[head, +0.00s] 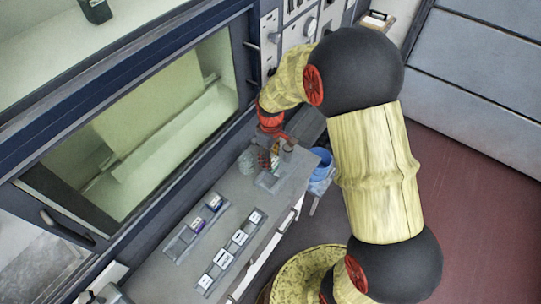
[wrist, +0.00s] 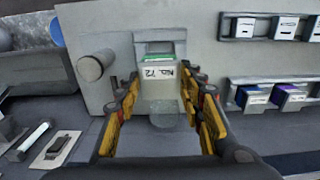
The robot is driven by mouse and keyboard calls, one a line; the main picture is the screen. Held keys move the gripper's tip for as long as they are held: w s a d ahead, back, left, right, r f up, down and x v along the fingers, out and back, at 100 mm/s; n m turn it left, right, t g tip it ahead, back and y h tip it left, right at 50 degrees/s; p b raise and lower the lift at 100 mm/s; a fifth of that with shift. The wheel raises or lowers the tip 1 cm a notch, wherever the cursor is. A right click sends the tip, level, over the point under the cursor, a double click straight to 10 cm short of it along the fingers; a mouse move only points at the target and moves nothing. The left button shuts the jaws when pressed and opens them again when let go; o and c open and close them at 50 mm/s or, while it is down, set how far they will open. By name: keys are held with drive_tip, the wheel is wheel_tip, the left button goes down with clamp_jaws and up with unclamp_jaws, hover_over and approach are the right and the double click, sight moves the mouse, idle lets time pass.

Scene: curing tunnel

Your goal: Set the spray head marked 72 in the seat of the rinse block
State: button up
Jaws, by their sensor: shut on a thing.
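The spray head marked 72 (wrist: 158,73) shows in the wrist view with a white label, a green strip above it and a clear rounded part below. My gripper (wrist: 163,118) has a yellow finger on each side of it and is shut on it. A grey holder (wrist: 160,38), possibly the rinse block, shows just behind the head; I cannot tell whether the head touches it or sits in a seat. In the head view my gripper (head: 272,150) is low over the far end of the bench, and its fingertips and the head are hard to make out.
A rack of white-labelled pieces (head: 230,252) and a rack with two pieces (head: 197,226) stand on the bench (head: 225,190). A grey cylinder (wrist: 96,66) is left of my gripper. A blue bin (head: 321,165) stands beyond the bench end. The tunnel window (head: 150,125) borders the bench.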

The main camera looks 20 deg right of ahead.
drive_tip(key=shift+f+b, duration=1.45)
drive_tip(key=shift+f, duration=1.1)
drive_tip(key=shift+f+b, duration=0.85)
drive_tip(key=shift+f, duration=0.55)
drive_tip(key=o, duration=1.4)
drive_tip(key=shift+c, duration=0.2)
drive_tip(key=shift+s, duration=0.1)
wheel_tip(320, 180, up, 12)
